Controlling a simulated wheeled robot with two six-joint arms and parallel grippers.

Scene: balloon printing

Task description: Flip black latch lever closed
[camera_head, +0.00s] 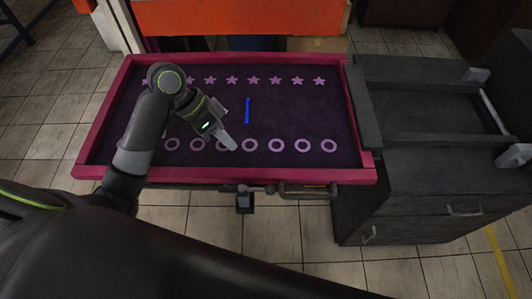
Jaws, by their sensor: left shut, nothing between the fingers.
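A small black piece (245,203) hangs below the front edge of the pink-framed table (230,174), near a grey rod with rounded ends (258,188). It may be the latch lever, but it is too small to tell its shape or position. My left gripper (231,143) is over the dark purple table surface, behind the front edge, and up and left of the black piece. Its fingers are shut with nothing between them, and it is apart from the black piece. My right gripper is not in view.
The surface has a row of pink stars (253,80), a row of pink rings (276,145) and a blue strip (247,110). A raised pink rim surrounds it. A dark cabinet (430,195) stands at the right. Tiled floor (275,243) is open in front of the table.

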